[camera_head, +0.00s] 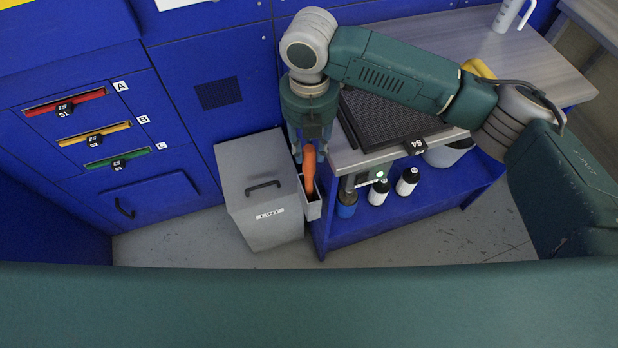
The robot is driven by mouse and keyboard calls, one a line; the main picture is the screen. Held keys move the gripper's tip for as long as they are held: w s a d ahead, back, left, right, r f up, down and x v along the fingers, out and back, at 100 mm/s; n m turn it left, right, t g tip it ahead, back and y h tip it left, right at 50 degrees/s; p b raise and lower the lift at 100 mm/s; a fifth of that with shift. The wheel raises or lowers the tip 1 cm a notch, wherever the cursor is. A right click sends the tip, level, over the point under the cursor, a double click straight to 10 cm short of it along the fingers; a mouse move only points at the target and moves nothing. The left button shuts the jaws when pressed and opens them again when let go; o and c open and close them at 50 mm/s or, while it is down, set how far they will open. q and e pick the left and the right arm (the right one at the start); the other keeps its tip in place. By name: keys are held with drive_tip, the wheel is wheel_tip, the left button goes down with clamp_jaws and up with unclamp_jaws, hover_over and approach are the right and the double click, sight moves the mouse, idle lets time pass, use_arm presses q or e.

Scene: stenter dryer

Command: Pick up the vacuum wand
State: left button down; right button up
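The vacuum wand (309,172), an orange handle, stands roughly upright in a grey holder (313,209) on the left side of the workbench. My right gripper (309,158) points down over the top of the wand. Its fingers are spread to either side of the orange handle, and it looks open. Contact with the handle cannot be made out. The wand's lower part is hidden in the holder. My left gripper is out of view.
A grey lint bin (262,192) stands close left of the holder. The workbench (520,65) carries a dark mesh screen (388,118). Blue machine panels (216,60) stand behind.

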hover_over(309, 181)
drive_tip(key=w, duration=0.1)
wheel_tip(309, 181, down, 5)
drive_tip(key=shift+w+f, duration=0.1)
drive_tip(key=shift+f, duration=0.05)
drive_tip(key=shift+c, duration=0.2)
clamp_jaws()
